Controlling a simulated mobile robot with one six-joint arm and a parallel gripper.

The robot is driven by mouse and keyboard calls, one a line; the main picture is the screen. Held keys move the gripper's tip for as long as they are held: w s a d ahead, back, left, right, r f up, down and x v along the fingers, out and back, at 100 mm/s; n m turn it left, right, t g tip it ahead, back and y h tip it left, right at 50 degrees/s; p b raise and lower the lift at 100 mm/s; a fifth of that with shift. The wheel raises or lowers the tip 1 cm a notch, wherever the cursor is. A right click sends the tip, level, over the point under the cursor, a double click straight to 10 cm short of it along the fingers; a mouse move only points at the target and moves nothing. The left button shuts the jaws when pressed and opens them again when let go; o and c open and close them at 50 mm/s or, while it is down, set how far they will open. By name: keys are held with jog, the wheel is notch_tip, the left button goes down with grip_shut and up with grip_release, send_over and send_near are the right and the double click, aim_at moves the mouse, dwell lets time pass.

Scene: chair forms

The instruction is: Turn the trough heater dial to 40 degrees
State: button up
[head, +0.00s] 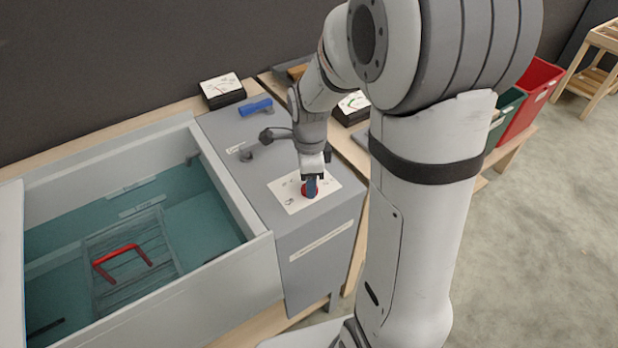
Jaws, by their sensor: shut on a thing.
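My gripper (311,182) points down from above and is shut on the dial. The fingers hide part of the knob, and the plate's markings are too small to read, so the dial's setting cannot be told. The trough (258,258) is an open grey tank with teal water and a wire rack with a red handle (122,260) inside.
A blue-handled thing (255,106) and a dark knob (266,136) are on the box's far part. Boxes with gauge-like cards (222,90) stand behind. Red (530,98) and green (503,112) bins are at the right. Open floor lies at the right.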

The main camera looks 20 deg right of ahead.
jog(key=shift+m, duration=0.3)
jog(key=o, duration=1)
jog(key=shift+r, duration=0.1)
notch_tip(320, 180, up, 8)
jog(key=shift+f, duration=0.2)
jog(key=s+r+n+t+p, duration=0.1)
jog(key=s+r+n, duration=0.3)
jog(key=s+n, duration=1)
jog(key=n+t, duration=0.1)
jog(key=n, duration=0.5)
jog(key=shift+s+t, duration=0.3)
